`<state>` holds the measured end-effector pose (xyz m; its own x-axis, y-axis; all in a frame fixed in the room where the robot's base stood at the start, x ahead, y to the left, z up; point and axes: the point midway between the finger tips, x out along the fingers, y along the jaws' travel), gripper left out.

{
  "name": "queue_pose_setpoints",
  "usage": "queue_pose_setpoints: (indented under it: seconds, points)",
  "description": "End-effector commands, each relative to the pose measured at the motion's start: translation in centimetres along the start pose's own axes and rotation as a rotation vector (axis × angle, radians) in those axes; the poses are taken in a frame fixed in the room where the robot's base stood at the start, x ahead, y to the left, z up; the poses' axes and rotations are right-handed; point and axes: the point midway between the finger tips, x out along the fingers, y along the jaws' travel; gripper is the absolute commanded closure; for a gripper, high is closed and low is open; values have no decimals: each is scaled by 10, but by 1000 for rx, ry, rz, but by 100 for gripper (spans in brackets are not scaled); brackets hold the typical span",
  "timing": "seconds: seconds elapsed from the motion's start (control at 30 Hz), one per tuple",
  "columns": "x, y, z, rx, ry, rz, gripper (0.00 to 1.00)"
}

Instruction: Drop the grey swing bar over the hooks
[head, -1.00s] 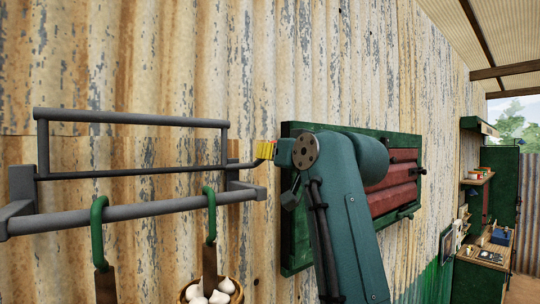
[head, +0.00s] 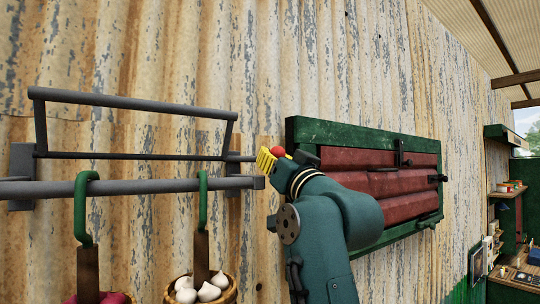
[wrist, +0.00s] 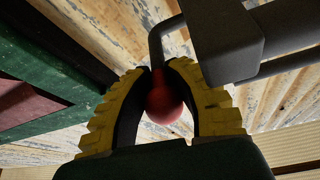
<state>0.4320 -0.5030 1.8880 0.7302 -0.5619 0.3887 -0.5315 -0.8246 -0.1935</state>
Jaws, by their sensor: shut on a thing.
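The grey swing bar (head: 130,103) stands raised above the hook rail in the head view, its two side arms rising from a thin dark pivot rod (head: 130,156). Two green hooks (head: 84,205) and (head: 203,200) hang over the grey rail (head: 145,187) below it. My gripper (head: 266,160) is at the right end of the pivot rod. Its yellow fingers are shut on a red ball knob (wrist: 165,103), which also shows in the head view (head: 278,151). In the wrist view the knob sits on a bent dark rod (wrist: 156,50).
Baskets of garlic (head: 200,290) and red onions (head: 102,298) hang below the hooks. A green-framed red shutter panel (head: 385,185) is on the corrugated wall, close beside my arm. The grey rail's end (wrist: 230,40) is close to my fingers in the wrist view.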

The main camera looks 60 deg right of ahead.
Motion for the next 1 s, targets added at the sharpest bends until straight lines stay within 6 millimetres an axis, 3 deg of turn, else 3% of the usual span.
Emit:
queue_pose_setpoints:
  seconds: [0.47,0.5,0.7,1.0]
  points:
    - [-2,2,1,-4,0,5,100]
    - [-2,2,1,-4,-1,5,77]
    - [-1,2,2,-3,-2,3,38]
    - [-2,1,2,-1,-2,2,38]
